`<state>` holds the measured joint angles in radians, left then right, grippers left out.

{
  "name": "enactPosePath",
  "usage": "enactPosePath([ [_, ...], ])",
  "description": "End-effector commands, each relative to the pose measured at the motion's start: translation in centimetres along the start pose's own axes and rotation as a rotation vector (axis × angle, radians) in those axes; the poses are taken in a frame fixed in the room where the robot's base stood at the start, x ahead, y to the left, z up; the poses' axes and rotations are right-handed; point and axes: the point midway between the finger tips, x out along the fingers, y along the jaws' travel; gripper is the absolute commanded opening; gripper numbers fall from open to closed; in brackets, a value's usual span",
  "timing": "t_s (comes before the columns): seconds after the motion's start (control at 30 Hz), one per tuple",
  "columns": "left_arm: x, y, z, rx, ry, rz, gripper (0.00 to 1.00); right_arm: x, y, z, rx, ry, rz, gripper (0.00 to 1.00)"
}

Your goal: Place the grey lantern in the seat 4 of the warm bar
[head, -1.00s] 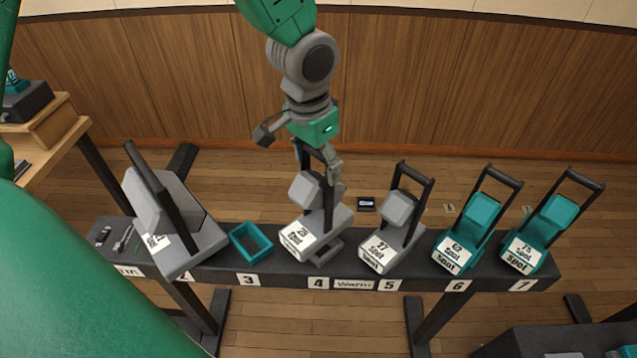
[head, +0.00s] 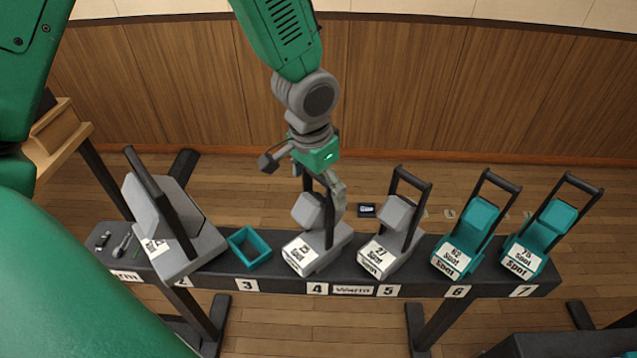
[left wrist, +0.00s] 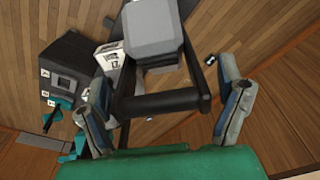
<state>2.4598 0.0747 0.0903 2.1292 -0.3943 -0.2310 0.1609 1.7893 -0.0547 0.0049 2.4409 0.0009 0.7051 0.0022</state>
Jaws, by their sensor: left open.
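The grey lantern (head: 318,253), with a black handle and a white label, sits upright on the dark warm bar (head: 420,282) behind number 4. It appears to rest in that seat; the seat's frame is hidden under it. My left gripper (head: 322,190) is above it with its fingers at the handle. In the left wrist view my left gripper (left wrist: 164,84) is open, one finger on each side of the black handle (left wrist: 165,104), with the grey lantern head (left wrist: 152,36) beyond. My right gripper is not in view.
An empty teal frame (head: 250,248) lies at seat 3. Close on the right are a grey lantern (head: 391,245) at 5 and teal ones at 6 (head: 468,240) and 7 (head: 540,242). A wooden shelf (head: 60,140) is at left.

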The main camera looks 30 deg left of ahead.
Motion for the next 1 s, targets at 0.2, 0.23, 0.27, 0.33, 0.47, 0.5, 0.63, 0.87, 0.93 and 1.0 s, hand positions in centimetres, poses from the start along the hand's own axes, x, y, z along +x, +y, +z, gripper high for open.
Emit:
enactPosePath([
  [0.2, -2.4, -0.1, -0.1, -0.001, 0.006, 0.001, 0.87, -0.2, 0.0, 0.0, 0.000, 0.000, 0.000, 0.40],
  [0.23, -3.0, -0.1, -0.1, -0.001, 0.007, 0.001, 0.87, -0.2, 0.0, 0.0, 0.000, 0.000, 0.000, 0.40],
  [0.27, -3.7, -0.1, -0.1, -0.001, 0.006, 0.001, 0.87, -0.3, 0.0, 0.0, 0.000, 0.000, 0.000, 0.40],
  [0.33, -5.3, -0.2, -0.1, -0.001, 0.007, 0.001, 0.87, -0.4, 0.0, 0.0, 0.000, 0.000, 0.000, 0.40],
  [0.47, -8.1, -0.2, -0.1, -0.001, 0.007, 0.001, 0.87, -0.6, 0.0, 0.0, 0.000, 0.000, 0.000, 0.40],
  [0.5, -8.8, -0.2, -0.1, -0.001, 0.005, 0.001, 0.87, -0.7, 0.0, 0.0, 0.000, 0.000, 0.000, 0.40],
  [0.63, -10.7, -0.2, -0.1, 0.000, 0.004, 0.001, 0.87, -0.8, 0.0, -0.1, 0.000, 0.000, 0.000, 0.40],
  [0.87, -11.9, -0.1, 0.0, 0.001, -0.001, 0.001, 0.87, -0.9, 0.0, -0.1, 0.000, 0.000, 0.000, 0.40],
  [0.93, -12.0, -0.1, 0.0, 0.001, -0.001, 0.001, 0.87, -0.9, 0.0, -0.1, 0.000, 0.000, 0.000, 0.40],
  [1.0, -12.0, -0.1, 0.0, 0.000, -0.001, 0.001, 0.87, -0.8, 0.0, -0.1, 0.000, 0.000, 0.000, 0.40],
])
